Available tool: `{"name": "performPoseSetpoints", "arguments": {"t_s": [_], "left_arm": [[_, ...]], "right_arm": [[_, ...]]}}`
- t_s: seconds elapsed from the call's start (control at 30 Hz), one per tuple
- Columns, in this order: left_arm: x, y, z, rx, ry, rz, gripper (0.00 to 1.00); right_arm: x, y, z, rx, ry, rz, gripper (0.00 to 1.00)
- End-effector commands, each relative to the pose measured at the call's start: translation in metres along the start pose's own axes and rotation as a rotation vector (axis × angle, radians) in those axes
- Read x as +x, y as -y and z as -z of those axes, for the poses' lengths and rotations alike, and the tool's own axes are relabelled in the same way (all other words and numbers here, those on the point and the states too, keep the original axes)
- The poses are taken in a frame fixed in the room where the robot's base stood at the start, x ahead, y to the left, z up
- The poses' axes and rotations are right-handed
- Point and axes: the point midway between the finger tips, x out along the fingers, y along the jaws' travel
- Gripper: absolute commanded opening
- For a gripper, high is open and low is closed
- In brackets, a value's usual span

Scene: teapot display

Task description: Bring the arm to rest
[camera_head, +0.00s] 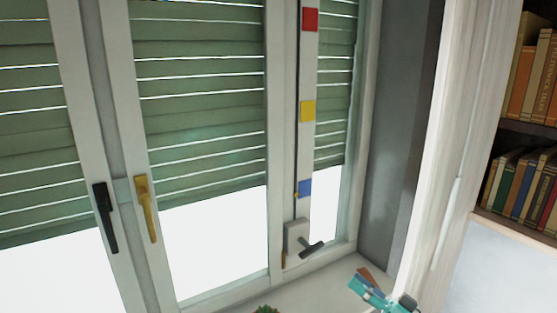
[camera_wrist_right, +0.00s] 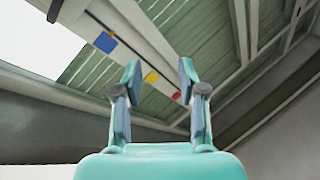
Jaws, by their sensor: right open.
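My right gripper (camera_head: 361,281) shows at the bottom right of the head view, low in front of the window corner. In the right wrist view its two fingers (camera_wrist_right: 158,82) stand apart with nothing between them. The teal gripper body fills the bottom of that view. The fingers point up toward the window and its blind, and touch nothing that I can see. My left gripper is in neither view.
A crank box (camera_head: 296,236) with a dark handle (camera_head: 312,249) sits on the window post, below red (camera_head: 310,19), yellow (camera_head: 308,111) and blue (camera_head: 305,188) squares. Window handles (camera_head: 147,208) are left. A bookshelf (camera_head: 516,130) stands right. A plant (camera_head: 265,309) peeks in below.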

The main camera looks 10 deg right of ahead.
Motion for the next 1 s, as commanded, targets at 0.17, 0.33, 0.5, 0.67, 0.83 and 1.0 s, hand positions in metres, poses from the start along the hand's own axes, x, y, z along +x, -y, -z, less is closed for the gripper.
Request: {"name": "performPoseSetpoints", "arguments": {"t_s": [0.17,0.33,0.5,0.67,0.83,1.0], "left_arm": [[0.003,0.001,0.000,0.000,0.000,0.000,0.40],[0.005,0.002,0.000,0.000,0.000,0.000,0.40],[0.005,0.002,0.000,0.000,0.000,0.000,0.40],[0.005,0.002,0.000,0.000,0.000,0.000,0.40],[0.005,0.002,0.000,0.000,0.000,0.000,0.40],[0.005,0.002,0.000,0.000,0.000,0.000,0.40]], "right_arm": [[0.037,-0.011,-0.137,0.196,0.135,-0.273,0.41],[0.006,-0.004,-0.262,0.308,0.404,-0.557,0.41],[-0.077,0.023,-0.354,0.391,0.741,-0.817,0.41],[-0.163,0.059,-0.394,0.469,1.031,-0.997,0.41],[-0.211,0.091,-0.407,0.514,1.256,-1.048,0.41],[-0.218,0.096,-0.407,0.482,1.323,-0.996,0.41]]}}
